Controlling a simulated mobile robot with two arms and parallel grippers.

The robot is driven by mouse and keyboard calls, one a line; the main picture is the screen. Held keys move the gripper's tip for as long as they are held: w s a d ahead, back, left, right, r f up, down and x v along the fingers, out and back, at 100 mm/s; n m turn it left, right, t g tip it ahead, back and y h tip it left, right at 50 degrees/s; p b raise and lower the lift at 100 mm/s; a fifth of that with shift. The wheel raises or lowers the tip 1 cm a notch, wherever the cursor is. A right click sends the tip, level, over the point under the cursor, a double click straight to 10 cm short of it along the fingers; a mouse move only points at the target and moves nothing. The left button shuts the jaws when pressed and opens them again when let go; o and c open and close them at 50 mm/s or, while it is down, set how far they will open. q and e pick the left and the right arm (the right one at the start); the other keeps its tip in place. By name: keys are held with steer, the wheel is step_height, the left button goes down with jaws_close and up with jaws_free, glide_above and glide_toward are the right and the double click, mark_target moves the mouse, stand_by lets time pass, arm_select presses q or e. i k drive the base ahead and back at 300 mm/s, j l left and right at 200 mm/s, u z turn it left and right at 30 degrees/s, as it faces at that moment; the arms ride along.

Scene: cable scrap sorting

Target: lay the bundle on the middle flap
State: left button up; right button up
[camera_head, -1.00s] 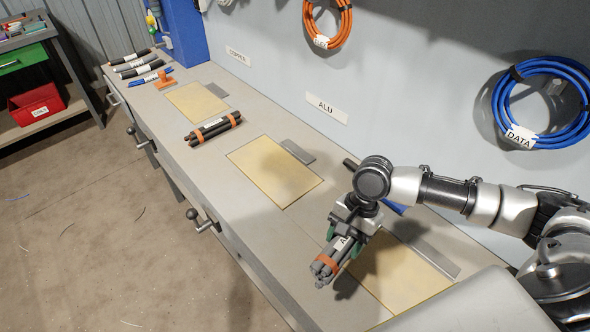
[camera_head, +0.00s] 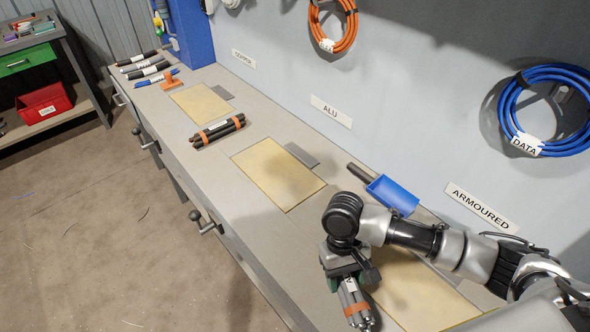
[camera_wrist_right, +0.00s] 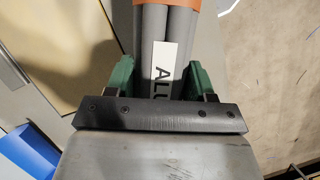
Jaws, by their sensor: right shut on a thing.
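My right gripper (camera_head: 346,278) is shut on a bundle of grey cables (camera_head: 355,306) with an orange band. In the right wrist view, the green fingers of the right gripper (camera_wrist_right: 165,82) clamp both sides of the bundle (camera_wrist_right: 168,25), and its label reads ALU. The bundle is held over the front part of the bench, beside the near yellow flap (camera_head: 415,295); its height is hard to tell. The middle flap (camera_head: 278,173), below the ALU sign (camera_head: 331,111), lies flat and bare, farther along the bench. My left gripper is not in view.
A dark bundle with orange bands (camera_head: 217,131) lies between the middle and far flaps (camera_head: 202,103). A blue scoop (camera_head: 392,194) lies behind, near the wall. Several cables and an orange item (camera_head: 171,84) are at the far end.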

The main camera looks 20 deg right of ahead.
mark_target(277, 171)
steer(key=i+j+z, duration=0.1)
steer(key=z, duration=0.3)
steer(key=i+j+z, duration=0.15)
steer(key=z, duration=0.25)
steer(key=i+j+z, duration=0.1)
steer(key=z, duration=0.3)
steer(key=j+z, duration=0.3)
steer(key=z, duration=0.15)
steer(key=i+j+z, duration=0.15)
steer(key=j+z, duration=0.15)
steer(key=j, duration=1.2)
steer(key=j+z, duration=0.25)
steer(key=j, duration=1.2)
